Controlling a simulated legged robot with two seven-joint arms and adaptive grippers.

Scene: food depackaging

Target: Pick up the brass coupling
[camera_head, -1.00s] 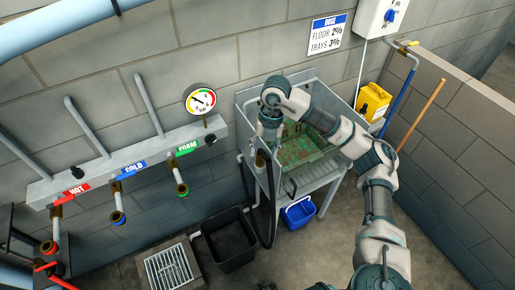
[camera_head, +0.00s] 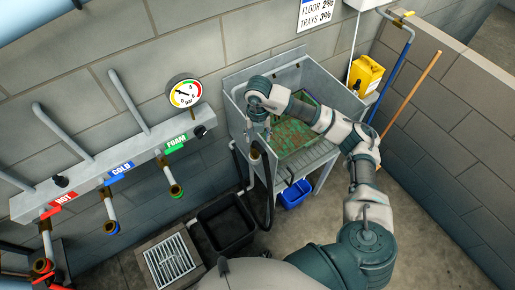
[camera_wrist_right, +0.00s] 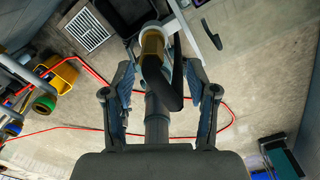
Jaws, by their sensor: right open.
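The brass coupling (camera_wrist_right: 152,44) sits at the end of a black hose (camera_wrist_right: 173,88) in the right wrist view, just beyond and between the fingertips. My right gripper (camera_wrist_right: 160,68) is open, one finger on each side of the coupling's line, with nothing clamped. In the head view my right gripper (camera_head: 258,130) points down at the left edge of the sink, and a small brass part (camera_head: 254,153) shows just below it. Contact between fingers and coupling cannot be told. My left gripper is not in view.
The metal sink (camera_head: 318,172) holds a dirty green tray (camera_head: 292,137). A black tub (camera_head: 228,222), a floor drain (camera_head: 170,259) and a blue bucket (camera_head: 293,194) are nearby. Wall pipes with a gauge (camera_head: 185,93) stand left. A red hose (camera_wrist_right: 75,128) lies across the floor.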

